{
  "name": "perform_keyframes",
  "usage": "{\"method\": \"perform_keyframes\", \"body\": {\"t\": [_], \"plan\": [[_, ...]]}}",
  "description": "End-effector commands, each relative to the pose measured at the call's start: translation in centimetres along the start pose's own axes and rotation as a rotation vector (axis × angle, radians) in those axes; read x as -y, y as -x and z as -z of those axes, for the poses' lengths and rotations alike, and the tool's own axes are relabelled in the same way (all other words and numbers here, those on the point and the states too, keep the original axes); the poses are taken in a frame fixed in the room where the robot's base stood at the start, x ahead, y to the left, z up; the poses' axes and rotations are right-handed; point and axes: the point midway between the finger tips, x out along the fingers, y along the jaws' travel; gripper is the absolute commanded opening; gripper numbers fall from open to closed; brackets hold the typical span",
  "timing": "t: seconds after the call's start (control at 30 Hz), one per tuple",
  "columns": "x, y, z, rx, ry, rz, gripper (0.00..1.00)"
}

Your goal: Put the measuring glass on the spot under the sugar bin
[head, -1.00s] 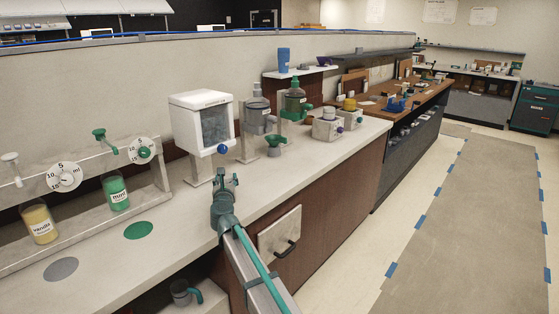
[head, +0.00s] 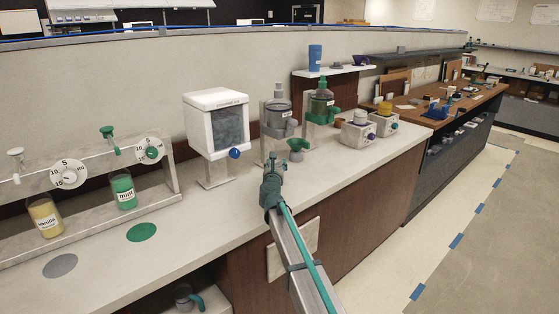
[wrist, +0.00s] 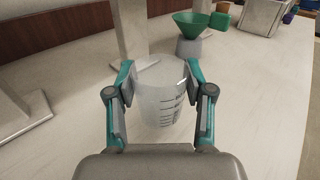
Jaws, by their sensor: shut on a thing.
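The measuring glass (wrist: 160,92) is a clear beaker with dark graduation marks, upright between my fingers in the wrist view. My gripper (wrist: 160,90) is shut on it; whether its base touches the counter I cannot tell. In the head view my gripper (head: 270,172) is over the counter, right of the white bin and in front of the grey dispenser, and hides the glass. The white bin (head: 215,125), with a window and blue knob, appears to be the sugar bin; its label is unreadable. It stands on a post, and the spot beneath it looks empty.
The grey dispenser (head: 278,120) and green dispenser (head: 320,100) stand right of the bin. A green funnel (wrist: 190,22) on a grey cone is ahead of the glass. The bin's stand foot (wrist: 22,118) is at left. Syrup bottles (head: 122,190) stand further left.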

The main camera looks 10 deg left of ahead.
Motion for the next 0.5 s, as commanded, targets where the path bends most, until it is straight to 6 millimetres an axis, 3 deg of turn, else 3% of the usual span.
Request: {"method": "perform_keyframes", "body": {"t": [0.03,0.3,0.5], "plan": [[-0.2,-2.0,-0.1,0.000,0.001,0.001,0.23],[-0.1,-8.3,-0.1,0.000,0.001,0.000,0.23],[-0.1,-10.5,0.0,0.000,0.000,-0.002,0.23]]}}
